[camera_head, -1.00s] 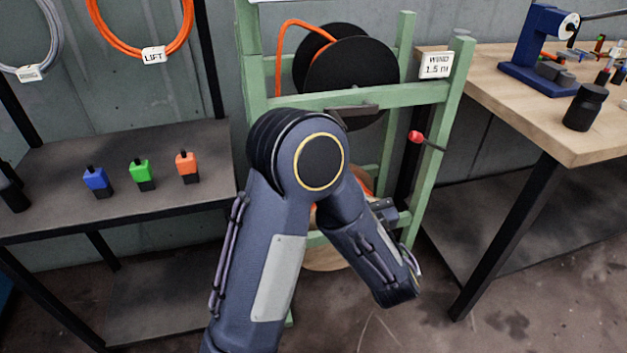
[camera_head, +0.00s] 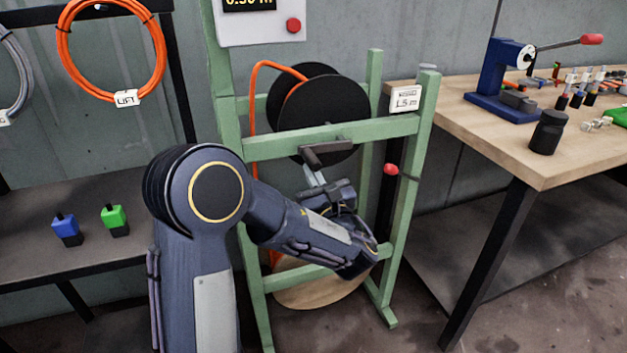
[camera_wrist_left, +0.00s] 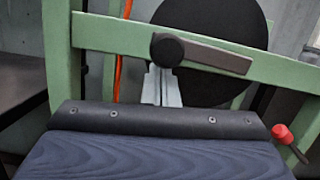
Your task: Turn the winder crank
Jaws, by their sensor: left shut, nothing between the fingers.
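The winder is a green frame (camera_head: 352,132) with a black spool (camera_head: 318,108) of orange cable. Its dark crank arm (camera_head: 335,148) runs across the front of the upper crossbar, with a round black knob (camera_head: 309,158) at its left end. In the left wrist view the knob (camera_wrist_left: 168,50) and crank arm (camera_wrist_left: 215,56) show just above my gripper. My left gripper (camera_head: 315,178) is shut and empty, its pale fingers pointing up at the knob from below. In the wrist view the fingertips (camera_wrist_left: 159,76) reach the knob's lower edge; I cannot tell whether they touch. My right gripper is out of view.
A red-knobbed lever (camera_head: 391,169) sticks out by the frame's right post. A display box (camera_head: 260,24) with a red button is above. A wooden bench (camera_head: 480,125) with a blue press (camera_head: 497,80) stands right, a dark shelf (camera_head: 95,180) left.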

